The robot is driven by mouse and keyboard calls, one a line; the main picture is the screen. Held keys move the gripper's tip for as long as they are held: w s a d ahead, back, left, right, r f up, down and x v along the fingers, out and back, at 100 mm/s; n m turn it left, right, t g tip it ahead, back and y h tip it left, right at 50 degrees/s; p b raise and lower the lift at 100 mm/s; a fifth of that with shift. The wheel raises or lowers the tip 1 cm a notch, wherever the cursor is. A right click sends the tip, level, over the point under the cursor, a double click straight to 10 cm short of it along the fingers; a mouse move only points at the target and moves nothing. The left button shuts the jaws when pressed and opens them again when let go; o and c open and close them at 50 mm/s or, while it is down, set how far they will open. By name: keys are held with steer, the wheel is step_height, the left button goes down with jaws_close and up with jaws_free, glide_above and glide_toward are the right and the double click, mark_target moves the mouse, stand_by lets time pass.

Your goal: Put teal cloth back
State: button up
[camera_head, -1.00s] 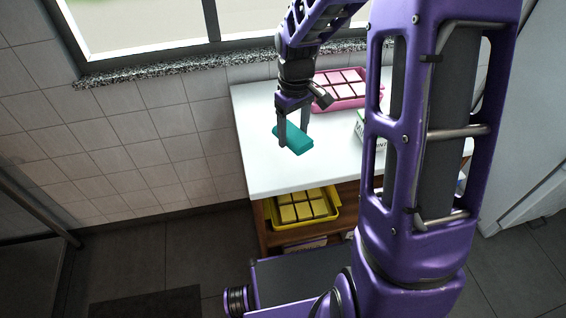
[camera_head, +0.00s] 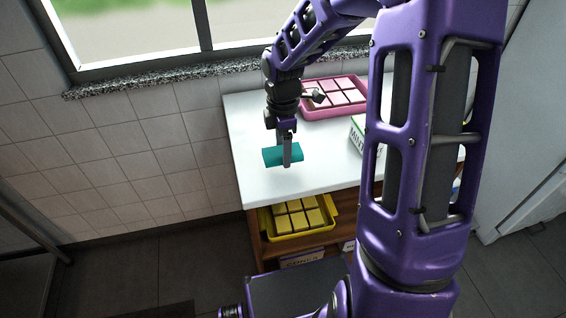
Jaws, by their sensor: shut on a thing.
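The teal cloth (camera_head: 272,155) is a small folded block in the head view, above the left part of the white counter top (camera_head: 330,175). My gripper (camera_head: 287,158) points down and is shut on the cloth, with a finger across its near side. The far finger is hidden. A faint shadow lies on the counter below, so the cloth seems to be a little above the surface, but the exact gap is hard to tell.
A pink tray (camera_head: 318,113) of pink blocks stands at the counter's back. A white-green box (camera_head: 358,136) is right of the cloth, partly behind my arm. A yellow tray (camera_head: 272,232) of yellow blocks sits on the shelf below. A tiled wall (camera_head: 130,150) is at left.

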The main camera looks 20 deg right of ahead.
steer(key=shift+f+b, duration=0.35)
steer(key=shift+f, duration=1.7)
steer(key=shift+f, duration=0.1)
steer(key=o, duration=1.3)
step_height(320, 180, up, 12)
steer(key=shift+r+p, duration=0.15)
steer(key=shift+p, duration=0.9)
